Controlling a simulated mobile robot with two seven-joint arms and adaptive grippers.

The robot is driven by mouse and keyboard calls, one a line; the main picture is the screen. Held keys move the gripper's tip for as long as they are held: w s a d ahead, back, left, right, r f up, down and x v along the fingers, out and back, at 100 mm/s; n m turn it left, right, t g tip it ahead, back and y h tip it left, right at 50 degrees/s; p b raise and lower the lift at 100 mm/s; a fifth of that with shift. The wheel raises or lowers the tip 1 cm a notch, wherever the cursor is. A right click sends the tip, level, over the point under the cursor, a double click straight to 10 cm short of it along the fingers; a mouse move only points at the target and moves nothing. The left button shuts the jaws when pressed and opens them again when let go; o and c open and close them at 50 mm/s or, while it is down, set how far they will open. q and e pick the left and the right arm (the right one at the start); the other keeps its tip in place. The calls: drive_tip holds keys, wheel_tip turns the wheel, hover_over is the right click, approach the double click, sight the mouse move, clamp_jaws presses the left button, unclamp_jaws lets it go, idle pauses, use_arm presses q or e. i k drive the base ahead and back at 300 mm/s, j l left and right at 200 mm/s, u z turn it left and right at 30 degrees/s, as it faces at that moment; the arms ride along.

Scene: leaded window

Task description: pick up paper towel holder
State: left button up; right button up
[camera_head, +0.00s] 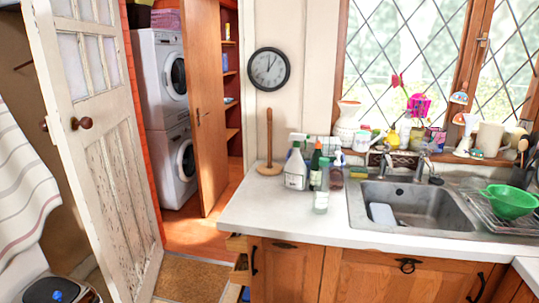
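The paper towel holder (269,145) is a bare wooden upright rod on a round wooden base. It stands upright near the back left corner of the white countertop (270,215), below the wall clock. No roll is on it. Nothing touches it. Neither of my grippers shows in the head view.
Spray and soap bottles (296,168) stand just right of the holder. Further right are a sink (415,205) and a green colander (510,201). An open white door (95,140) is at left. The counter's front left is clear. A partly open drawer (238,243) juts out below.

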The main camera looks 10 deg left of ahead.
sight(277, 170)
drive_tip(key=i+j+z, duration=0.3)
drive_tip(key=j, duration=0.25)
drive_tip(key=i+j+z, duration=0.1)
drive_tip(key=i+j, duration=0.15)
drive_tip(key=i+j+z, duration=0.15)
drive_tip(key=j, duration=0.25)
drive_tip(key=i+j+z, duration=0.15)
drive_tip(key=j, duration=0.2)
